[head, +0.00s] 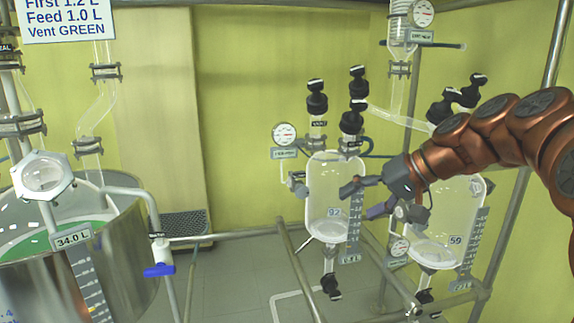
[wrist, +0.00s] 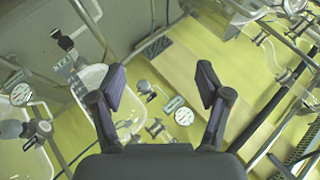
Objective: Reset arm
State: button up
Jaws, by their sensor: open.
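My gripper (head: 362,198) is open and empty in the head view, at the end of my copper-coloured arm that reaches in from the right. It stands in front of the glass vessel marked 92 (head: 325,205); I cannot tell whether it touches the glass. In the wrist view my gripper (wrist: 160,82) has its two dark fingers spread wide, with nothing between them. A second glass vessel, marked 59 (head: 440,245), is partly hidden behind my arm and gripper.
A large steel tank (head: 110,262) labelled 34.0 L stands at the left, with a blue-handled valve (head: 159,269) beside it. Round gauges (head: 284,134) and black-knobbed valves sit above the vessels. Metal rails (head: 300,268) cross in front. A sign (head: 66,18) hangs at top left.

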jog(key=s+d+f+g+h, duration=0.1)
jog(key=s+f+g+h, duration=0.1)
jog(key=s+f, duration=0.5)
jog(key=s+d+f+g+h, duration=0.1)
jog(key=s+f, duration=0.7)
jog(key=s, duration=0.8)
jog(key=s+d+f+g+h, duration=0.1)
jog(key=s+f+g+h, duration=0.2)
jog(key=s+f+h, duration=0.2)
jog(key=s+f, duration=0.3)
jog(key=s, duration=0.3)
jog(key=shift+s+d+f, duration=0.15)
jog(key=shift+s, duration=0.25)
